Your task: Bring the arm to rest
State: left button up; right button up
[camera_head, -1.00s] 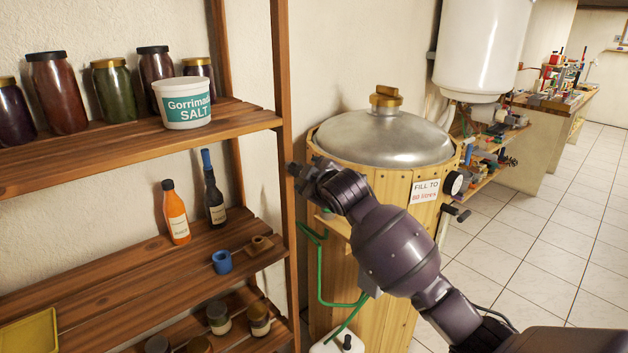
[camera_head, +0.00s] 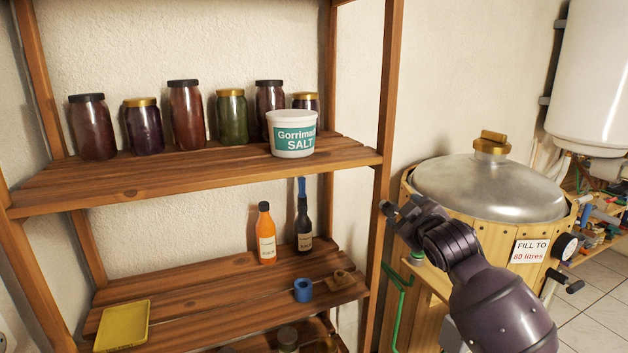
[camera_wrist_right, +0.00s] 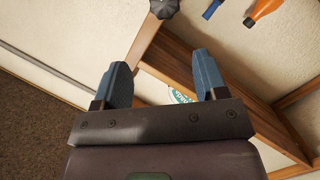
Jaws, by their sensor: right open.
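My right gripper (camera_head: 396,212) is in front of the right post of the wooden shelf unit, near the wooden vat. In the right wrist view its two blue-grey fingers (camera_wrist_right: 160,85) stand well apart with nothing between them. The gripper is open and empty. In the head view the right arm reaches in from the lower right, and the gripper tip is small and dark. My left gripper is not in view.
The wooden shelf (camera_head: 170,178) holds several jars and a white salt tub (camera_head: 291,134). Below are an orange bottle (camera_head: 266,235), a dark bottle (camera_head: 303,222), a blue cup (camera_head: 302,290) and a yellow tray (camera_head: 122,325). The metal-lidded vat (camera_head: 490,187) stands close behind the arm.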

jog(key=s+d+f+m+g+h+b, duration=0.1)
jog(key=s+d+f+m+g, duration=0.3)
jog(key=s+f, duration=3.3)
jog(key=f+m, duration=0.1)
jog(key=m, duration=0.3)
jog(key=shift+s+d+f+m+h+b, duration=0.15)
jog(key=shift+s+f+m+h+b, duration=0.15)
jog(key=shift+h+b, duration=0.1)
